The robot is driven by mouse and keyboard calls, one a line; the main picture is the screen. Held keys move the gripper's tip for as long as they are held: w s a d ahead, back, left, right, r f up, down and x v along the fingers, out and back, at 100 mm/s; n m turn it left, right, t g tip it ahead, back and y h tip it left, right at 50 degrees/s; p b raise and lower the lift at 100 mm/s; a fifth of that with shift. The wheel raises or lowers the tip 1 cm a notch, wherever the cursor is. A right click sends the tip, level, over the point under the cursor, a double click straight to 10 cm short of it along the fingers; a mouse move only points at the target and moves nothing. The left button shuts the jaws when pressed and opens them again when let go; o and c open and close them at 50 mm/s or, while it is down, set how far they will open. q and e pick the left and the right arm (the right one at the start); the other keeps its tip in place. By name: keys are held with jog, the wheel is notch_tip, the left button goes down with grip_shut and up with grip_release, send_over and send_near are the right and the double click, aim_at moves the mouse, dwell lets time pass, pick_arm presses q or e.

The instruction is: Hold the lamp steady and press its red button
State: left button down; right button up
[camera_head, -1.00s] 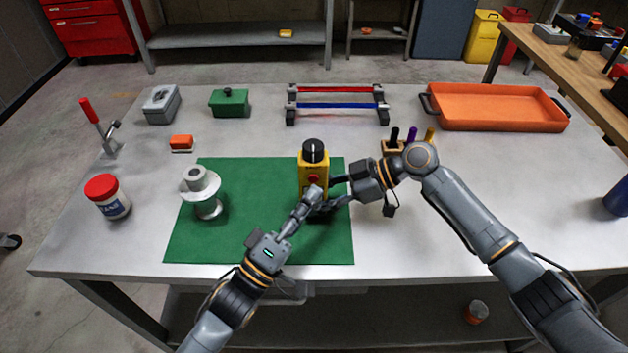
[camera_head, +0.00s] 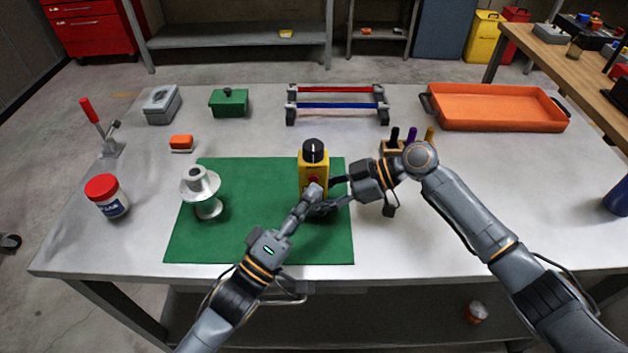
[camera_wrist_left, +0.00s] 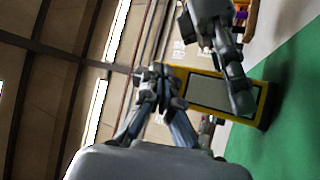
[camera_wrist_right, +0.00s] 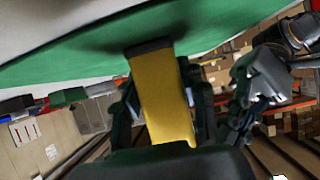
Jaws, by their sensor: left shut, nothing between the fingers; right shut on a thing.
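The yellow lamp (camera_head: 313,163) with a black top stands upright on the green mat (camera_head: 240,225). Its red button (camera_head: 314,181) faces the front and is partly hidden by my left gripper. My left gripper (camera_head: 316,190) is shut and empty, its fingertips right at the button; I cannot tell if they touch it. In the left wrist view the shut fingers (camera_wrist_left: 160,80) are in front of the yellow lamp body (camera_wrist_left: 215,93). My right gripper (camera_head: 335,192) is shut on the lamp's lower part from the right. In the right wrist view its fingers flank the yellow body (camera_wrist_right: 160,95).
A grey spool (camera_head: 203,190) stands on the mat's left, with a red-lidded jar (camera_head: 107,196) beyond it. A holder with coloured pegs (camera_head: 393,147) is close behind my right wrist. An orange tray (camera_head: 495,107) and a rack with red and blue bars (camera_head: 337,104) are farther back.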

pick_arm(q)
jog(key=shift+w, duration=0.15)
dwell(0.4)
jog(key=shift+w, duration=0.3)
jog(key=shift+w, duration=0.2)
dwell(0.4)
jog(key=shift+s, duration=0.65)
jog(key=s, duration=0.6)
dwell(0.5)
